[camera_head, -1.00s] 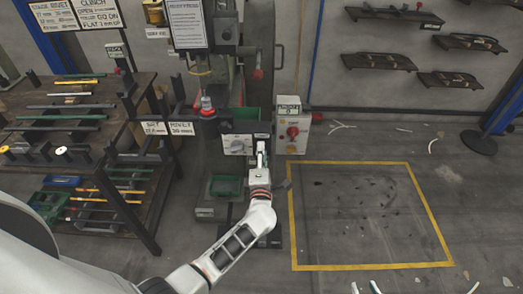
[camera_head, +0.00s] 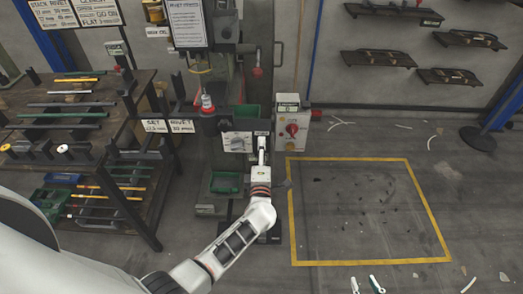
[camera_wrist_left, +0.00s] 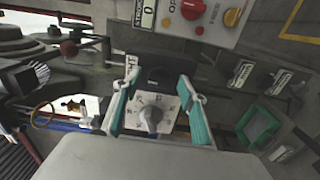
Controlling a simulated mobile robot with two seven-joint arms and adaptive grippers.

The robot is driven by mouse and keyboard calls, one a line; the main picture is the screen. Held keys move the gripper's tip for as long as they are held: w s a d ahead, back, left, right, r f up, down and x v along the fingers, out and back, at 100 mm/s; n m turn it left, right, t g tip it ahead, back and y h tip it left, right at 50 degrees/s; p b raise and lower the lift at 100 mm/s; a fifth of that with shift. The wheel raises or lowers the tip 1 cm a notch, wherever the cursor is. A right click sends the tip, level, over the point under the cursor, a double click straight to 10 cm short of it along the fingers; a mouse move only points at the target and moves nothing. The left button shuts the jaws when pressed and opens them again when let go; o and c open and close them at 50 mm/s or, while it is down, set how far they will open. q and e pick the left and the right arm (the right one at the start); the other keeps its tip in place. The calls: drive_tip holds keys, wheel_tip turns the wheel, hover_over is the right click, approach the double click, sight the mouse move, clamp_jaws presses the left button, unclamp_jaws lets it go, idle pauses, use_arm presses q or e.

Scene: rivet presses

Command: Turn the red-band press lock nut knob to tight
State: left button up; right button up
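The press (camera_head: 226,75) stands at the middle of the head view, with a red part (camera_head: 207,110) on its left side. A grey knob on a white dial plate (camera_head: 236,142) is on its front; the knob (camera_wrist_left: 152,118) shows large in the left wrist view, its dial marks too small to read. My left gripper (camera_head: 262,141) is in front of the press, just right of the dial. In the wrist view its teal-padded fingers (camera_wrist_left: 158,108) are apart, on either side of the dial; contact is not visible. My right gripper (camera_head: 367,284) shows only its fingertips, apart and empty.
A white control box (camera_head: 291,130) with a red knob is right of the dial. A green bin (camera_head: 225,183) sits below the dial. A rack of rods (camera_head: 75,120) stands at left. The yellow-outlined floor area (camera_head: 365,210) is largely clear.

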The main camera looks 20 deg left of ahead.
use_arm(q)
drive_tip(key=shift+s, duration=0.1)
drive_tip(key=v, duration=1.2)
drive_tip(key=shift+r, duration=0.1)
idle(0.3)
drive_tip(key=s+a+f+m+g+h, duration=0.2)
drive_tip(key=s+f+m+g+h, duration=0.1)
drive_tip(key=s+m, duration=0.7)
drive_tip(key=s+a+f+m+g+h, duration=0.1)
drive_tip(key=s+f+m+g+h, duration=0.2)
drive_tip(key=s+f+m, duration=0.3)
drive_tip(key=s+m+h, duration=0.1)
drive_tip(key=s+m, duration=0.3)
drive_tip(key=m, duration=0.5)
drive_tip(key=shift+a+f+g+h, duration=0.3)
drive_tip(key=shift+a+f+h, duration=0.05)
drive_tip(key=shift+f+h, duration=0.05)
drive_tip(key=shift+s, duration=0.1)
